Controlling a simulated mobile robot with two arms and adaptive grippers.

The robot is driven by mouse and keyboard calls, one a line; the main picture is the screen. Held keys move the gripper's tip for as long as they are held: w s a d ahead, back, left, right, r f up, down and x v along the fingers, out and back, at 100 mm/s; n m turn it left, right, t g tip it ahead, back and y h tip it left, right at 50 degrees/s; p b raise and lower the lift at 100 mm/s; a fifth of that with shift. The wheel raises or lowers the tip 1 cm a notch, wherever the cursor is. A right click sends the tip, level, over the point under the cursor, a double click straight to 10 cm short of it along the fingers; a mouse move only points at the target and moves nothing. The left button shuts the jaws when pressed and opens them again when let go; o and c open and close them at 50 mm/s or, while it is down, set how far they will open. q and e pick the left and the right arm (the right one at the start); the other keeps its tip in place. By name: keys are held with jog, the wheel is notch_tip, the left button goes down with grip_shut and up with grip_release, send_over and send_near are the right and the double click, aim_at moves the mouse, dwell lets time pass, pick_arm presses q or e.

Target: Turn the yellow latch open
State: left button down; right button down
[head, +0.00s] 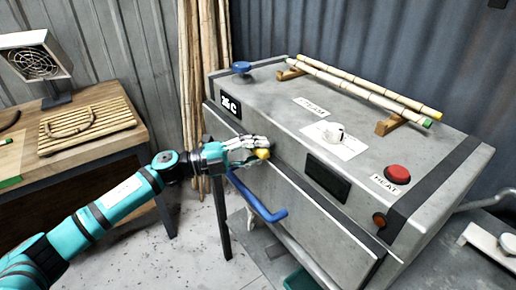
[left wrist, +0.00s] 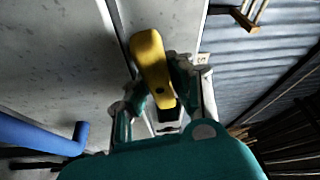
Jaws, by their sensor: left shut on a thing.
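The yellow latch (head: 263,154) is on the front of the grey steam box (head: 285,130), near the top edge of its front and above the blue handle. My left gripper (head: 247,152) reaches it from the left and is shut on it. In the left wrist view the latch (left wrist: 150,58) is a long yellow piece, slightly tilted, its lower end between the two fingers of the gripper (left wrist: 158,92). In the head view the fingers hide part of the latch. My right gripper is in neither view.
A blue handle (head: 258,198) sticks out just below the latch. A wooden table (head: 130,148) stands at left.

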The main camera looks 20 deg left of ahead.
pick_arm(q)
jog(key=shift+r+m, duration=0.1)
jog(key=shift+m, duration=0.5)
jog(key=c, duration=1.3)
grip_release()
jog(key=shift+o, duration=0.7)
jog(key=shift+s+a, duration=0.1)
jog(key=shift+s+a+f, duration=0.15)
jog(key=shift+a+f, duration=0.1)
jog(key=shift+a, duration=0.05)
jog(key=v, duration=0.7)
jog(key=shift+r, duration=0.35)
jog(key=shift+a, duration=0.1)
